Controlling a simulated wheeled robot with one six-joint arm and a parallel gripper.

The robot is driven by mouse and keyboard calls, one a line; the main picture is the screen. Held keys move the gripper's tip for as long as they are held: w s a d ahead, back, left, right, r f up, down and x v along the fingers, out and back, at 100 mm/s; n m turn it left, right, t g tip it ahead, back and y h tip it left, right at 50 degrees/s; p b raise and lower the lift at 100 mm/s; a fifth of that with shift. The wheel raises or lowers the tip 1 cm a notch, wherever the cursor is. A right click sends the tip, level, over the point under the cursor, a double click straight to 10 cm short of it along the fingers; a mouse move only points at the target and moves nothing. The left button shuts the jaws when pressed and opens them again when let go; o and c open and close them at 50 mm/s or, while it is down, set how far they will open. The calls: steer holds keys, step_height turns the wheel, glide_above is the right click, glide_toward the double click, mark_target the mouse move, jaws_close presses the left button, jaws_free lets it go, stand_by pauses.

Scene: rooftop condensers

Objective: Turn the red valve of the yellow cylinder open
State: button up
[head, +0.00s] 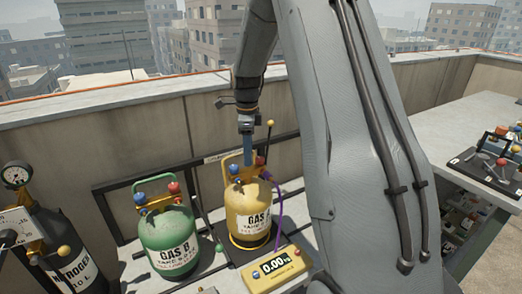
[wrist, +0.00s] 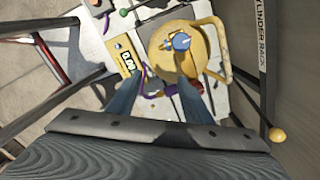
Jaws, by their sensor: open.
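The yellow cylinder (head: 248,217), marked GAS A, stands upright in the rack. A blue valve (head: 233,169) is at its top left, and also shows in the wrist view (wrist: 181,41). I see the red valve (head: 265,175) only as a small patch at the top right in the head view. My gripper (head: 248,157) points down just above the cylinder's top. In the wrist view its two fingers (wrist: 158,95) are apart with nothing held. Contact with the valve cannot be told.
A green cylinder (head: 168,242) stands to the left, a black nitrogen cylinder (head: 66,262) farther left. A yellow meter (head: 276,270) sits in front. A purple hose (head: 278,207) runs along the yellow cylinder's right side. A parapet wall (head: 110,150) is behind; a bench (head: 440,113) is right.

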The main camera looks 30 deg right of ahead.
mark_target(260, 158)
steer(key=w+d+m, duration=0.2)
steer(key=w+d+m+p, duration=0.1)
steer(key=w+d+m, duration=0.1)
steer(key=d+m, duration=0.1)
steer(key=w+d+m+p, duration=0.1)
steer(key=w+d+m, duration=0.1)
steer(key=m, duration=0.1)
steer(key=shift+d+r, duration=0.2)
steer(key=shift+r, duration=0.2)
steer(key=shift+d+f+m+p, duration=0.15)
steer(key=shift+f+m+p, duration=0.25)
steer(key=shift+f, duration=0.2)
steer(key=shift+f+p, duration=1.05)
steer(key=shift+f, duration=2.25)
steer(key=c, duration=1.1)
